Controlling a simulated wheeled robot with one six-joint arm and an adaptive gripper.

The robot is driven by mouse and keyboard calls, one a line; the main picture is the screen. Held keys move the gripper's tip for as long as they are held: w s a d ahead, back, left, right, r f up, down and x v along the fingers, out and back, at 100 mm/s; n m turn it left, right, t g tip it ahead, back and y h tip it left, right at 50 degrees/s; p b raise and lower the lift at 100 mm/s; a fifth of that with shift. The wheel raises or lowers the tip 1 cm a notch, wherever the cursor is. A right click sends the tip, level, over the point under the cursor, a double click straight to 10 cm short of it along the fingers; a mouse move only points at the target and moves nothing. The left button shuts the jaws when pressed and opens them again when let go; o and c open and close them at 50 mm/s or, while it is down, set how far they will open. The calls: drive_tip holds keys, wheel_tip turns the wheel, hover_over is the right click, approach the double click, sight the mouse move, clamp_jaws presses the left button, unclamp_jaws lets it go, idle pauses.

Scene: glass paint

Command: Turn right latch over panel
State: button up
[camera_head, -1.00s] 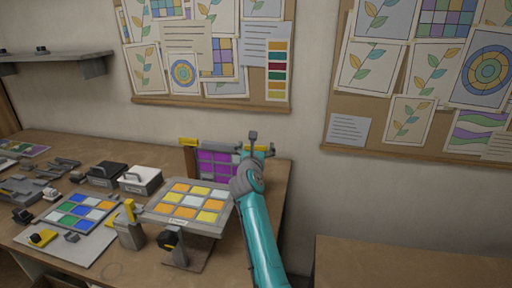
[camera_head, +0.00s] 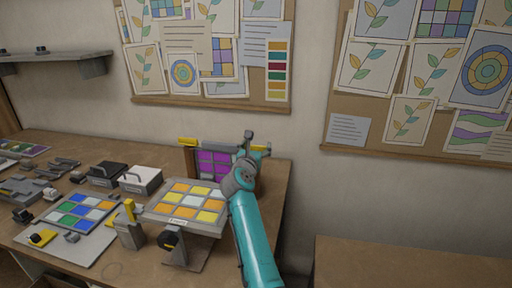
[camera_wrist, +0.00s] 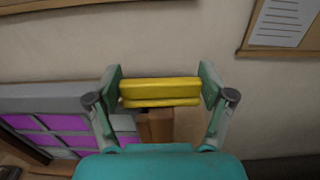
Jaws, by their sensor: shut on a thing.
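The right latch is a yellow bar (camera_wrist: 160,92) on top of a wooden post (camera_wrist: 157,127) in the wrist view. My gripper (camera_wrist: 161,88) is shut on it, with one finger at each end of the bar. The panel with magenta panes (camera_wrist: 60,128) stands in a grey frame to the left of the post. In the head view the panel (camera_head: 213,164) stands upright at the back of the table, and my gripper (camera_head: 256,151) is at its right edge, hiding most of the right latch. The left latch (camera_head: 187,142) is yellow and sits at the panel's upper left.
A tilted stand with an orange and yellow panel (camera_head: 188,204) is in front of the upright panel. Black and white boxes (camera_head: 141,180) and several tools lie to the left. The wall with pinboards (camera_head: 420,75) is behind. The table's right edge is near my arm.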

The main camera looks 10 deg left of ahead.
drive_tip(key=shift+h, duration=0.3)
drive_tip(key=o, duration=1)
drive_tip(key=shift+o, duration=0.2)
drive_tip(key=shift+s, duration=0.1)
drive_tip(key=s, duration=1.1)
drive_tip(key=shift+s+a, duration=0.3)
drive_tip(key=shift+s, duration=0.1)
